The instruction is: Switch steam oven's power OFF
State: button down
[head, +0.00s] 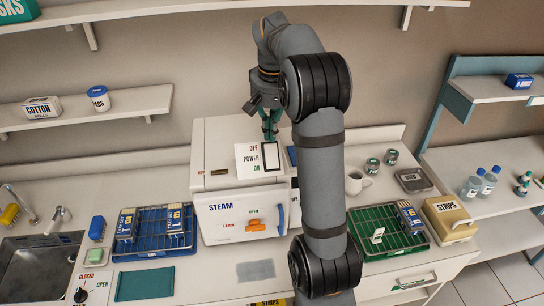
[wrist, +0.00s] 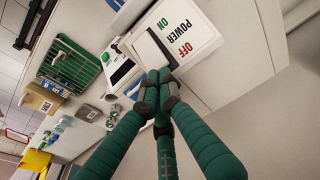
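The steam oven (head: 216,226) is a white box on the counter, its front door closed, with an orange latch (head: 256,225) and a blue handle (head: 280,218). A tilted power panel (head: 246,168) on top reads OFF at its upper end and ON at its lower end. Its white, dark-framed rocker switch (head: 270,157) also shows in the wrist view (wrist: 150,47). My green-fingered gripper (head: 270,132) points down just behind the panel's OFF end. In the wrist view its fingertips (wrist: 160,76) are together beside the rocker, apparently empty. Contact and the rocker's tilt are unclear.
A blue rack (head: 152,252) stands left of the oven and a green rack (head: 375,250) right. A shelf (head: 130,103) hangs on the left wall.

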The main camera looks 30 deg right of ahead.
aim_at(271, 146)
jog(key=shift+f+b, duration=1)
jog(key=shift+f, duration=0.25)
jog(key=shift+r, duration=0.1)
notch_tip(271, 146, up, 7)
jog(key=p, duration=0.7)
jog(key=shift+r, duration=0.1)
dwell(0.4)
notch_tip(271, 146, down, 7)
jog(key=b, duration=0.7)
jog(key=shift+f, duration=0.2)
jog(key=shift+r, duration=0.25)
jog(key=shift+r, duration=0.1)
